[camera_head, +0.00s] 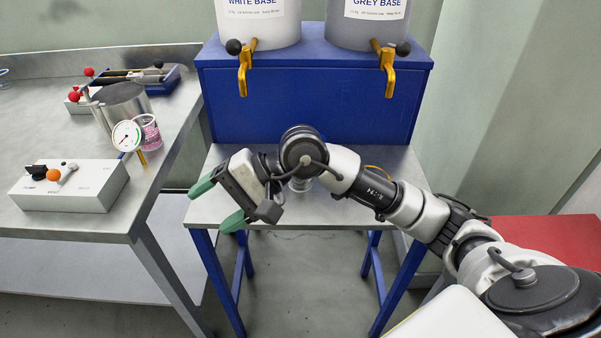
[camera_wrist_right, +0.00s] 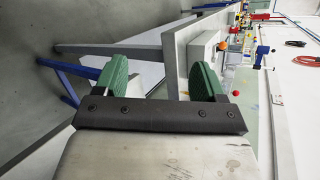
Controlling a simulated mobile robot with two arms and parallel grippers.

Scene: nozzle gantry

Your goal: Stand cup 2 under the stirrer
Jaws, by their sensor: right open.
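My right gripper (camera_head: 217,204) is open, its two green fingers spread at the front left of the small metal table (camera_head: 350,205). It also shows in the right wrist view (camera_wrist_right: 160,83), with nothing between the fingers. A cup with pink contents or marking (camera_head: 150,134) is on the left bench, partly behind a round gauge (camera_head: 126,136). I cannot read a number on either. I cannot tell for sure which device is the stirrer. My left gripper is not in view.
The left bench (camera_head: 170,115) holds a metal cylinder (camera_head: 122,100) and a control box (camera_head: 70,185) with an orange knob. A blue stand (camera_head: 310,105) behind the small table carries white and grey base tanks with yellow taps. A red surface (camera_head: 560,238) is at right.

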